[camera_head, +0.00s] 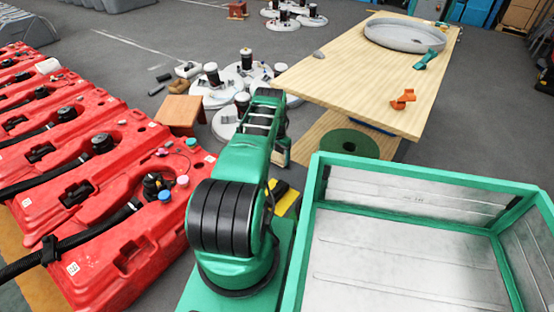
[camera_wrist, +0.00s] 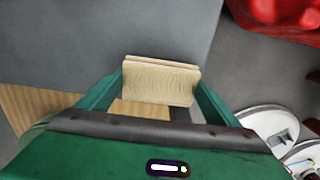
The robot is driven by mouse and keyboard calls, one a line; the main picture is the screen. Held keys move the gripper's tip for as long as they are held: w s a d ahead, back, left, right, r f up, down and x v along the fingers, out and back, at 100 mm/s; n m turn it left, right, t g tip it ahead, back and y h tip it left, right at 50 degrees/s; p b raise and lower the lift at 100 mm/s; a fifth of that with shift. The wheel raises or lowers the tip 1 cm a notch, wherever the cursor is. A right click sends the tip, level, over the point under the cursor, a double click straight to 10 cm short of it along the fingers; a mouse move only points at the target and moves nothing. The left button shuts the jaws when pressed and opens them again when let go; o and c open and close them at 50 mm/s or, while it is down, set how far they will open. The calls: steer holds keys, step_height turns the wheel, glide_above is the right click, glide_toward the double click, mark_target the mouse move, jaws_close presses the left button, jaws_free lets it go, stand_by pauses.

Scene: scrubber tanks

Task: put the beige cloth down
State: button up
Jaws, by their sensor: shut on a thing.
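The beige cloth (camera_wrist: 158,82) shows in the wrist view as a folded, pale block with a layered top edge. My gripper (camera_wrist: 160,88) is shut on it, with one green finger at each side. Grey floor shows behind the cloth, so it appears held in the air. In the head view my arm reaches forward, left of the wooden table (camera_head: 345,75). The cloth cannot be made out there; my arm hides most of the gripper area.
The table bears a grey round tray (camera_head: 404,36), an orange item (camera_head: 402,99) and a green item (camera_head: 427,59). Red tanks (camera_head: 95,200) line the left. A wooden stool (camera_head: 180,114) and white discs (camera_head: 225,121) stand ahead. A green-rimmed metal bin (camera_head: 405,250) is at right.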

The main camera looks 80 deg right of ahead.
mark_target(278, 156)
steer(key=shift+f, duration=0.55)
steer(key=shift+f, duration=0.1)
steer(key=o, duration=1)
step_height(278, 156, up, 12)
